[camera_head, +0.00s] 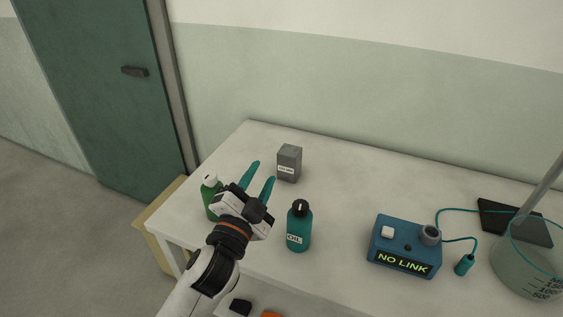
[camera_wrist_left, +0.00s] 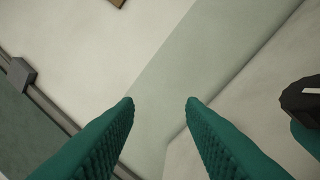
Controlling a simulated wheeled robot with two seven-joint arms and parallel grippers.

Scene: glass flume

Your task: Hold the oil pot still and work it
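The oil pot (camera_head: 298,229) is a teal bottle with a black top and an OIL label, standing upright on the white table. My left gripper (camera_head: 262,173) is left of the pot and apart from it, its teal fingers pointing to the back of the table. In the left wrist view the two fingers (camera_wrist_left: 160,100) are spread with nothing between them. A dark cap on a teal body (camera_wrist_left: 303,100), probably the oil pot, shows at the right edge there. My right gripper is in neither view.
A green bottle with a white cap (camera_head: 210,192) stands partly behind my left gripper. A grey box (camera_head: 289,163) stands farther back. To the right are a blue NO LINK box (camera_head: 404,247), a cabled teal plug (camera_head: 464,265), a black pad (camera_head: 514,223) and a clear beaker (camera_head: 525,262).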

